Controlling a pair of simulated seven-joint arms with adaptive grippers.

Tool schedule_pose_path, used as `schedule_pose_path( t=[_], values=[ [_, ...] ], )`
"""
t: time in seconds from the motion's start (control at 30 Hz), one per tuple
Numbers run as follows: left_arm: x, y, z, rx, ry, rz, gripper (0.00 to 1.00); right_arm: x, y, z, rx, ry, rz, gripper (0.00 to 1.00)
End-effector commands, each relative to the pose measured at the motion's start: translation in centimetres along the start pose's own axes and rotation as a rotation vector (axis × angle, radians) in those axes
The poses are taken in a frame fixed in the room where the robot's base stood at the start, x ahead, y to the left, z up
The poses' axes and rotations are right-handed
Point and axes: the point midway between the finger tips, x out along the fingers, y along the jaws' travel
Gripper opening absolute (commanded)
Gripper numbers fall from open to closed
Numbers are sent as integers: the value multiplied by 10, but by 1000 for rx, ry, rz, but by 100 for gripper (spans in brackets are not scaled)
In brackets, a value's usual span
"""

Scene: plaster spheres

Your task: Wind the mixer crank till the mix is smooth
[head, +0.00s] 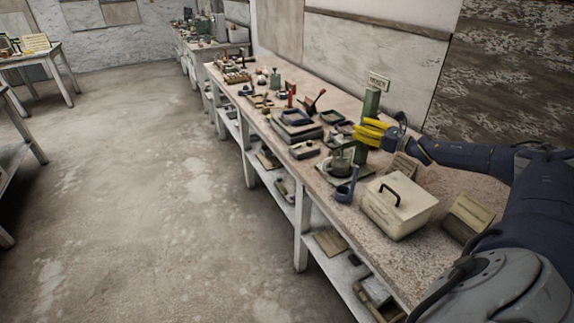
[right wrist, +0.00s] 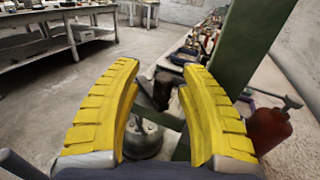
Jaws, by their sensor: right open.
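The mixer stands on the long bench, with a green upright post (head: 371,102) and a grey metal pot (head: 340,164) at its foot. My right gripper (head: 362,131), with yellow fingers, is open beside the post, above the pot. In the right wrist view, the open fingers (right wrist: 160,72) point toward a dark cylindrical knob (right wrist: 163,90), which may be the crank grip. It shows between the fingers, and I cannot tell whether they touch it. The pot (right wrist: 145,140) shows below, and the post (right wrist: 245,45) to the right. The mix inside cannot be made out. My left gripper is out of view.
A cream box with a black handle (head: 398,205) stands in front of the mixer. A blue ladle-like tool (head: 346,188) is at the bench's front edge. Trays (head: 297,118) and small tools crowd the bench farther back.

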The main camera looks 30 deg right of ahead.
Motion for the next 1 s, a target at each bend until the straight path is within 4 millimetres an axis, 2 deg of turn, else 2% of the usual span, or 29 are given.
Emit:
schedule_pose_path(
  t=[1.0],
  values=[
    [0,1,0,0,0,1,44,-5,15,0,2,2,-274,41]
  ],
)
